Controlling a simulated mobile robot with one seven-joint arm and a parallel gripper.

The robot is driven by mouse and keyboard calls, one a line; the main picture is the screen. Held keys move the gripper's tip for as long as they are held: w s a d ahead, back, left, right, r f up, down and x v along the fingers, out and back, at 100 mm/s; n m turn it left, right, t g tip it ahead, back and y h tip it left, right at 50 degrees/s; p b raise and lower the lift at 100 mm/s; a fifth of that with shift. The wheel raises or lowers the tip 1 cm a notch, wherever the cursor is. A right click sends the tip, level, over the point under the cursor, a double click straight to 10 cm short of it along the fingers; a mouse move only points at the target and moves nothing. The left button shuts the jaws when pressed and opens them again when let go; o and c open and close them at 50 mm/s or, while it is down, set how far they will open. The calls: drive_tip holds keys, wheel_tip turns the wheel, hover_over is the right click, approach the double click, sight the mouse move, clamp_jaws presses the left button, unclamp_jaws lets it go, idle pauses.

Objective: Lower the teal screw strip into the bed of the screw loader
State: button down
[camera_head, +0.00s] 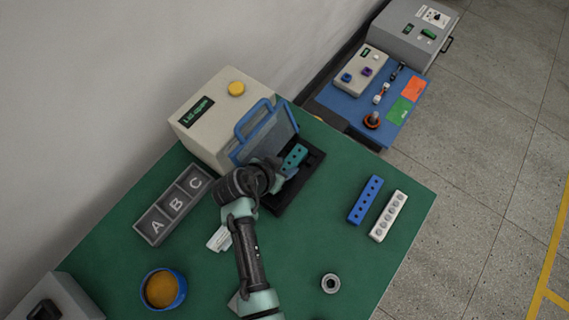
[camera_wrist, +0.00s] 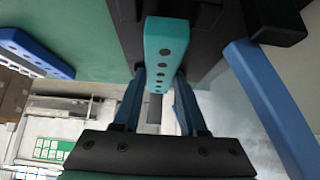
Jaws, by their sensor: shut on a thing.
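The teal screw strip (camera_head: 295,156) is held in my gripper (camera_head: 287,169), over the black bed of the screw loader (camera_head: 312,168). In the wrist view the teal strip (camera_wrist: 160,40) runs lengthwise between the two blue fingers of my gripper (camera_wrist: 158,88), its row of dark holes showing. The loader has a cream body (camera_head: 208,125) with a green display and yellow button. Its blue-framed lid (camera_head: 268,133) is raised. My arm hides part of the bed. I cannot tell whether the strip touches the bed.
A blue strip (camera_head: 365,200) and a white strip (camera_head: 388,216) lie right of the loader on the green table (camera_head: 330,245). A grey A-B-C tray (camera_head: 173,205) is at left, a blue bowl (camera_head: 163,290) in front. A metal ring (camera_head: 330,283) lies near the front edge.

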drive_tip(key=shift+f+b, duration=0.75)
drive_tip(key=shift+f, duration=0.05)
drive_tip(key=shift+f, duration=0.2)
idle(0.3)
drive_tip(key=shift+c, duration=1.8)
unclamp_jaws()
drive_tip(key=shift+r, duration=0.1)
drive_tip(key=shift+a, duration=0.1)
drive_tip(key=shift+a, duration=0.1)
